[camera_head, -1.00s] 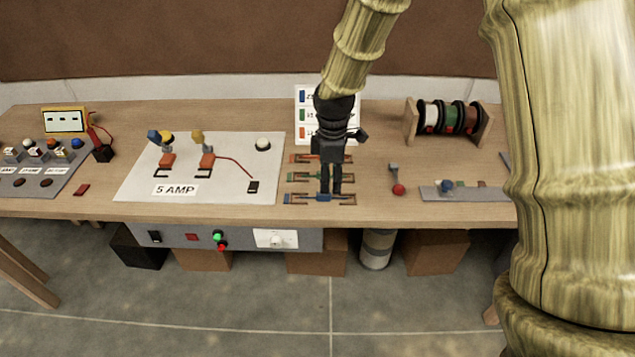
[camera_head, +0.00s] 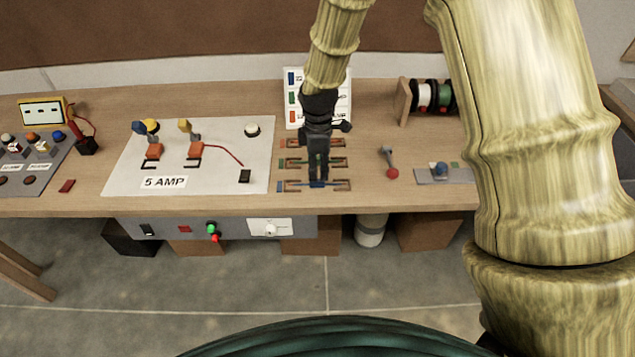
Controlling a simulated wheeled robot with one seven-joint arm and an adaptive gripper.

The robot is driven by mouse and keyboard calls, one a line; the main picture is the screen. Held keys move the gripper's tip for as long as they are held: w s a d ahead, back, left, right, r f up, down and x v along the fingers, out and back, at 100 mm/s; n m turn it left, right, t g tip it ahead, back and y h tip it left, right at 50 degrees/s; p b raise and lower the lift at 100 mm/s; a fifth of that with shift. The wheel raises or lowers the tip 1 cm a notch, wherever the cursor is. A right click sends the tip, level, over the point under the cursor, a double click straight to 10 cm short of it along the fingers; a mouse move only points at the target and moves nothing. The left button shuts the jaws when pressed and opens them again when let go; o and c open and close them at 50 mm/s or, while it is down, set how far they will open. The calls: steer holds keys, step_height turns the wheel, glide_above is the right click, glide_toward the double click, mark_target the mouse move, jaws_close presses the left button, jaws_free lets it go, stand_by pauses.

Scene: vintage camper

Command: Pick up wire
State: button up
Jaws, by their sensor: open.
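Several short wires lie in wooden holders near the bench's middle. The front one is a blue wire (camera_head: 327,185), the middle one a green wire (camera_head: 296,163), and the back one an orange-red wire (camera_head: 297,143). My gripper (camera_head: 318,183) points down over these holders, its dark fingertips at the blue wire. It hides the middle of the holders. The jaws are open; I cannot tell whether the fingers straddle the blue wire or touch it.
A white "5 AMP" board (camera_head: 215,179) lies left of the holders. A colour chart (camera_head: 296,85) stands behind them. A red-ended lever (camera_head: 391,172) and a spool rack (camera_head: 403,102) are to the right. My arm covers the bench's right end.

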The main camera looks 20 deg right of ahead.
mark_target(319, 180)
steer(key=shift+s+f+p, duration=0.15)
steer(key=shift+f+p, duration=0.45)
steer(key=shift+f, duration=0.2)
steer(key=shift+s+f+p, duration=0.1)
steer(key=shift+f+p, duration=0.45)
steer(key=shift+f, duration=0.25)
steer(key=shift+f+p, duration=0.3)
steer(key=shift+f, duration=0.7)
jaws_close()
